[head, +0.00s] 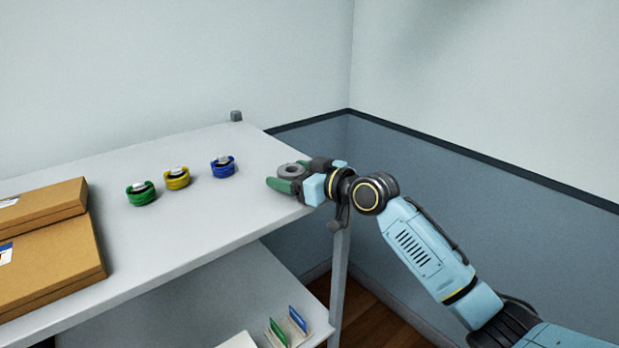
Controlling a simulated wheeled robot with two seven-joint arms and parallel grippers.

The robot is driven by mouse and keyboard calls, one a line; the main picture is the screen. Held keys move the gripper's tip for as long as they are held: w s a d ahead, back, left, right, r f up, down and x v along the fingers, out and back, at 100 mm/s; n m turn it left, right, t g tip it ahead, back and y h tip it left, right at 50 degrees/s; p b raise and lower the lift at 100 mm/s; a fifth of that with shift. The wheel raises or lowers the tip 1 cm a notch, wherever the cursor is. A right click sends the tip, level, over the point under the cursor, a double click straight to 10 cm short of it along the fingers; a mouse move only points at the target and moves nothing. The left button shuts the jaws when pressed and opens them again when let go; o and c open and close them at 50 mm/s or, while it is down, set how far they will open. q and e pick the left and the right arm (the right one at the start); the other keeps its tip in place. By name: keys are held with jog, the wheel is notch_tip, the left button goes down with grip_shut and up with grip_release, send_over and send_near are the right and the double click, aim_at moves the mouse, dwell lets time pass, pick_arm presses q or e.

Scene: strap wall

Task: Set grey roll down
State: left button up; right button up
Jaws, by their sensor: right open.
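The grey roll (290,170) is a small ring near the right end of the white shelf top (215,215). It sits between the fingers of my right gripper (283,174), which is open around it. The near finger is green and hides part of the roll's lower side. The roll looks to be resting on the shelf top, but its underside is hidden. My left gripper is not in view.
A blue roll (223,167), a yellow roll (177,178) and a green roll (141,193) stand in a row to the left. Cardboard boxes (45,260) fill the left end. A lower shelf (230,300) holds green and blue cards (288,327).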

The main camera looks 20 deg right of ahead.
jog(key=b+v, duration=0.1)
jog(key=v, duration=1.1)
